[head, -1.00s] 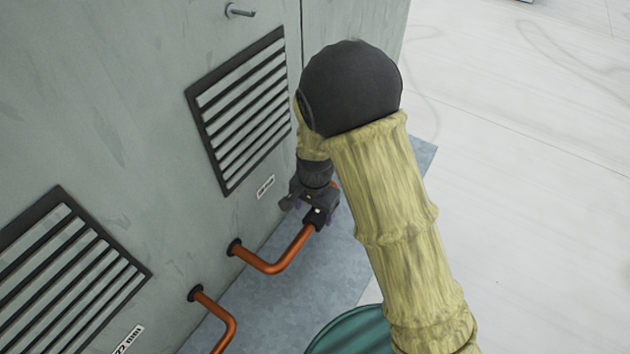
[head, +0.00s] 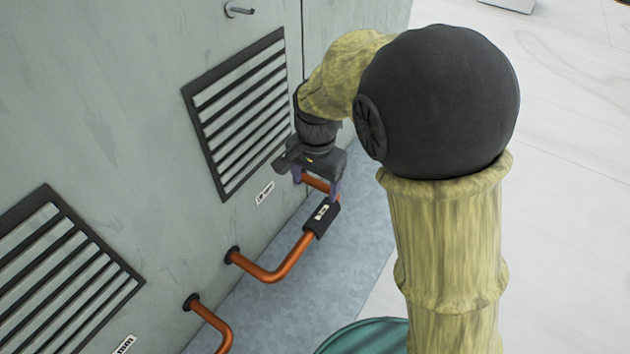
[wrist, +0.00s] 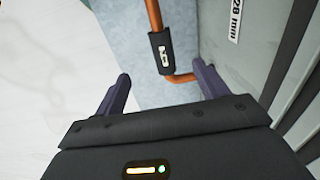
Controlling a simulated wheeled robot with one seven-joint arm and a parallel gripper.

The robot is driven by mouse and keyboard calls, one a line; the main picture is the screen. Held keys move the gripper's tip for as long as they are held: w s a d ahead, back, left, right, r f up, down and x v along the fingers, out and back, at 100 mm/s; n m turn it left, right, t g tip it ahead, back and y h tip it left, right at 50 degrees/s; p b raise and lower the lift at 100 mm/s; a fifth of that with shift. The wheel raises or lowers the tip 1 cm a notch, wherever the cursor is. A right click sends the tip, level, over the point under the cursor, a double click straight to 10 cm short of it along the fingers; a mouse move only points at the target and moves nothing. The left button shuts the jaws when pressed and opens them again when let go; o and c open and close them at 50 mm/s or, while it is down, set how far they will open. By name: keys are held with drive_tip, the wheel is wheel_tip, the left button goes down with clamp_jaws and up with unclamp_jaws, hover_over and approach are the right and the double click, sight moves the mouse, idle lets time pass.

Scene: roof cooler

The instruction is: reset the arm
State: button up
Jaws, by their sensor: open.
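My gripper (head: 317,189) is open and empty, pointing down above the far end of a copper pipe (head: 286,268). The pipe comes out of the grey wall, bends, and carries a black sleeve (head: 322,217) with a small white label. The fingers are above and just beyond the sleeve, not closed on it. In the wrist view, my gripper (wrist: 160,70) has its fingers wide apart, and the sleeve (wrist: 160,45) shows between and past the tips. A pipe bend partly shows behind the right finger. My arm's elbow covers part of the right side in the head view.
The grey cabinet wall (head: 160,150) with two louvred vents (head: 240,110) stands close on the left. A second copper pipe (head: 215,325) sticks out lower down. A teal round object (head: 365,338) is at the bottom, partly hidden by my arm. Pale floor on the right is open.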

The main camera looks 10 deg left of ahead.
drive_tip(key=shift+w+d, duration=0.1)
drive_tip(key=s+d+f+n+t+b, duration=0.1)
drive_tip(key=s+d, duration=0.3)
drive_tip(key=d, duration=0.8)
drive_tip(key=s+d+f+n+t+b, duration=0.1)
drive_tip(key=s+d+f+n+b, duration=0.1)
drive_tip(key=d, duration=0.9)
wheel_tip(320, 180, down, 2)
drive_tip(key=shift+s+d+f+n+t, duration=0.1)
drive_tip(key=shift+s+d+n+t, duration=0.25)
drive_tip(key=shift+s+n, duration=0.45)
drive_tip(key=shift+s, duration=0.1)
